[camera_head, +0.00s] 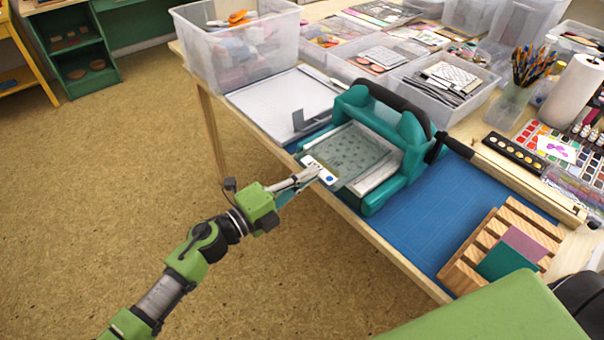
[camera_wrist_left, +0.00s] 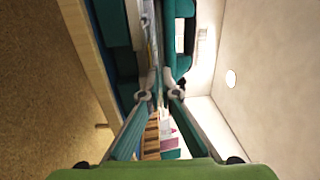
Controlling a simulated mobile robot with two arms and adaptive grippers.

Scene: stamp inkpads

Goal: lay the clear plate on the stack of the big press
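The big press (camera_head: 411,132) is teal with a dark roller cover and stands on the blue mat at the table's front edge. A clear, grey-green plate (camera_head: 352,152) with a small white label at its front corner lies over the white-edged stack (camera_head: 378,176) in the press opening. I cannot tell whether it touches the stack all over. My left gripper (camera_head: 312,172) is shut on the plate's front edge by the label. In the left wrist view the fingertips (camera_wrist_left: 158,88) come together at the plate, seen nearly edge-on. My right gripper is not in view.
A wooden slatted rack (camera_head: 468,272) with coloured sheets stands at the right on the blue mat (camera_head: 425,232). A white tray (camera_head: 275,103) lies left of the press. Clear bins (camera_head: 235,55) and paints crowd the back. Some mat right of the press is bare.

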